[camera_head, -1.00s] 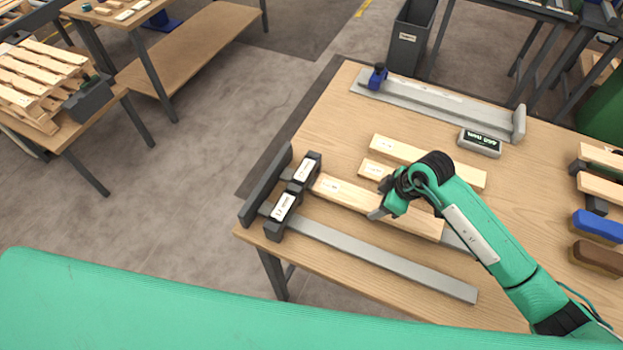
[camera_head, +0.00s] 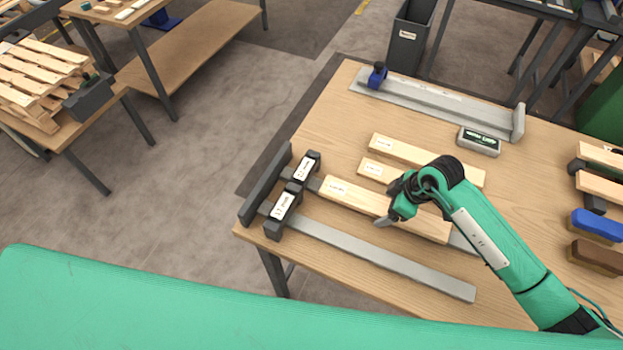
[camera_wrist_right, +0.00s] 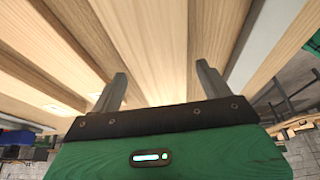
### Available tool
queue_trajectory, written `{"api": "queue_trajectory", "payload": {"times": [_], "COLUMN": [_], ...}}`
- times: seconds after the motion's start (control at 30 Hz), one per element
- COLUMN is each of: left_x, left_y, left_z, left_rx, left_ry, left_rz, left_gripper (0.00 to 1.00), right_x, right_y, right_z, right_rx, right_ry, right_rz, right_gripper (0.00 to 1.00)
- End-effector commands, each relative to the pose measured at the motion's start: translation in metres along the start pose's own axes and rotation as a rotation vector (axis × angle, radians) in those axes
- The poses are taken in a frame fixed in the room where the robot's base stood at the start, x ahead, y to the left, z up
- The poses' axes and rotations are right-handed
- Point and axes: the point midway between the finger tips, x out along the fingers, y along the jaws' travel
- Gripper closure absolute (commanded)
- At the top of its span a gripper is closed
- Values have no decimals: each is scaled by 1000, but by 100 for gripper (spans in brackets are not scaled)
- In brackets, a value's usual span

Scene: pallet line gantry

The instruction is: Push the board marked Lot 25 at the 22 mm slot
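A pale wooden board (camera_head: 350,194) lies before a dark slot gauge (camera_head: 293,187); its left end is just clear of the gauge. It has a white label too small to read. The gauge has a far block (camera_head: 306,168) and a near block (camera_head: 283,208), each labelled; I cannot read surely which is 22 mm. My right gripper (camera_head: 390,213) straddles the board around its middle. My left gripper is out of view.
Two other boards (camera_head: 430,161) (camera_head: 375,172) lie behind. A grey rail (camera_head: 380,260) runs in front. A metal fixture with a blue clamp (camera_head: 377,76) and a small display (camera_head: 479,141) are farther back. Blue and brown blocks (camera_head: 597,227) (camera_head: 596,258) lie right.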

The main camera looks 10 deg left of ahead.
Motion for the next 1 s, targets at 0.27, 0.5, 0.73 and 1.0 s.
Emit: {"api": "queue_trajectory", "payload": {"times": [0.27, 0.5, 0.73, 1.0], "left_x": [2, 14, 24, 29], "left_y": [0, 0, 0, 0], "left_z": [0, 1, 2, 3], "left_rx": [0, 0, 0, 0], "left_ry": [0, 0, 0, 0], "left_rz": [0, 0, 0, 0], "left_gripper": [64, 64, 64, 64], "right_x": [-8, -53, -104, -135], "right_y": [1, 2, 1, 1], "right_z": [-1, 0, 0, 0], "right_rx": [-1, -3, -2, 0], "right_ry": [3, 3, 3, 1], "right_rz": [2, 6, 4, 1], "right_gripper": [20, 20, 20, 20]}}
